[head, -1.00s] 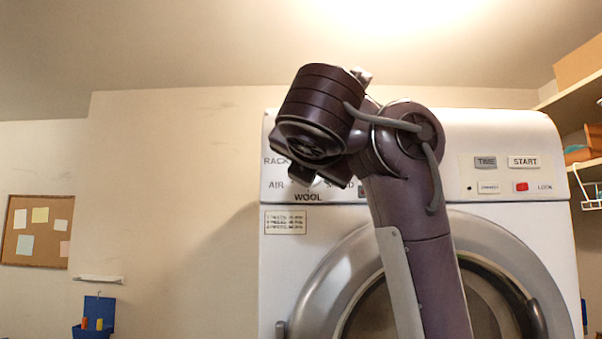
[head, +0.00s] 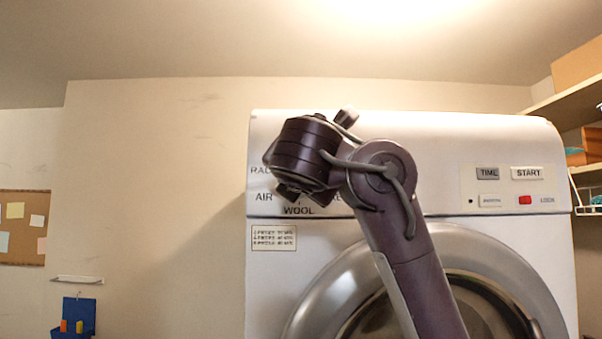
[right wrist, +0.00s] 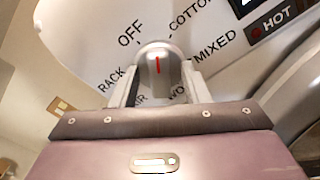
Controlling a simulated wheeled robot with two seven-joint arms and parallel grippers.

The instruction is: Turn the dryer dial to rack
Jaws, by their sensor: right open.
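The dryer (head: 430,140) stands ahead in the head view, with its control panel across the top. The dial (right wrist: 153,58) is grey with a red mark and shows in the right wrist view, ringed by the labels OFF, COTTON, MIXED, WOOL, AIR and RACK (right wrist: 111,80). The red mark stands near upright in that picture; I cannot tell which label it points at. My right gripper (right wrist: 162,76) is open, one finger on each side of the dial; contact is unclear. In the head view my right arm hides the dial and the fingertips. My left gripper is not in view.
A TIME button (head: 487,174), START button (head: 527,174) and red button (head: 525,199) are on the panel's right. The round door (head: 330,295) is below. Shelves (head: 560,103) stand at the right.

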